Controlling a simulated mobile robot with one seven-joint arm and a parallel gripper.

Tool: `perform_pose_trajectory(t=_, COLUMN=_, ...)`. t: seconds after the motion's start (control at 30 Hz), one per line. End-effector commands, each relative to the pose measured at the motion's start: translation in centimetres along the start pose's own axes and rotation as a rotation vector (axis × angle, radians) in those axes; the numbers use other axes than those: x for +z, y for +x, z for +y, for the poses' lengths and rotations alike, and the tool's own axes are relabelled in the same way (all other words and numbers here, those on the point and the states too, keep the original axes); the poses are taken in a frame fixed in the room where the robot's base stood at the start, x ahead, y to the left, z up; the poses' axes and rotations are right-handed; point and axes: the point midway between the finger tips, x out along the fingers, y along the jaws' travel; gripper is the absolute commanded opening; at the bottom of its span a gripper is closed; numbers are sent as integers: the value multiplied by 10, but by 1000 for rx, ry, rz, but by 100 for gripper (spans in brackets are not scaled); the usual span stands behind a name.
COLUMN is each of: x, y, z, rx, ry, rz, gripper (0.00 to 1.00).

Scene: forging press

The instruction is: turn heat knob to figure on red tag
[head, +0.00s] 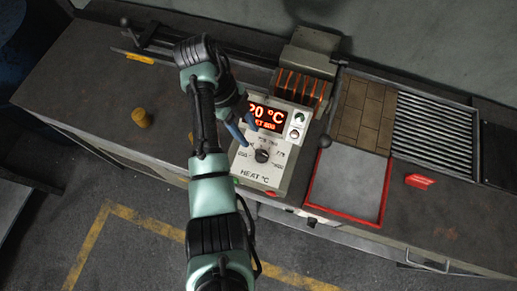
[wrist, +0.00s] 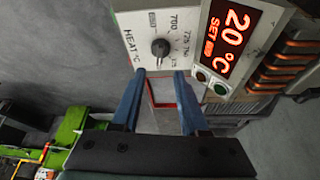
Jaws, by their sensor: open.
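The heat knob (head: 262,156) is a small dark dial on the pale control box (head: 248,178) marked HEAT °C. It also shows in the wrist view (wrist: 160,48), with figures such as 700 and 725 around it. I cannot tell for sure where its pointer stands. The display (head: 265,117) reads 20 °C with a smaller SET line, whose figure is unclear. My gripper (head: 246,132) has blue fingers, open and empty, above the box by the knob. In the wrist view its fingertips (wrist: 160,75) are short of the knob, apart from it. The red tag (head: 419,181) lies on the bench at right, its writing too small to read.
A furnace with glowing orange bars (head: 302,87) stands behind the box. A red-edged plate (head: 347,182), bricks (head: 366,115) and a ribbed grate (head: 434,135) lie to the right. A brass cylinder (head: 141,118) stands at left on mostly clear bench.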

Motion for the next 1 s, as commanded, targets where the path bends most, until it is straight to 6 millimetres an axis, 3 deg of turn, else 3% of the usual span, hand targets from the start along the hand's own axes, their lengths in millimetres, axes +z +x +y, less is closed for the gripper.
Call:
perform_pose_trajectory(t=0.03, x=2, y=18, z=0, rx=1, ry=2, rz=1, gripper=44)
perform_pose_trajectory(t=0.33, x=2, y=64, z=0, rx=0, ry=1, rz=-1, gripper=44)
perform_pose_trajectory(t=0.6, x=0, y=80, z=0, rx=0, ry=-1, rz=-2, gripper=44)
perform_pose_trajectory(t=0.87, x=0, y=82, z=0, rx=-1, ry=-1, rz=-2, gripper=44)
perform_pose_trajectory(t=1.0, x=0, y=82, z=0, rx=-1, ry=-1, rz=-2, gripper=20)
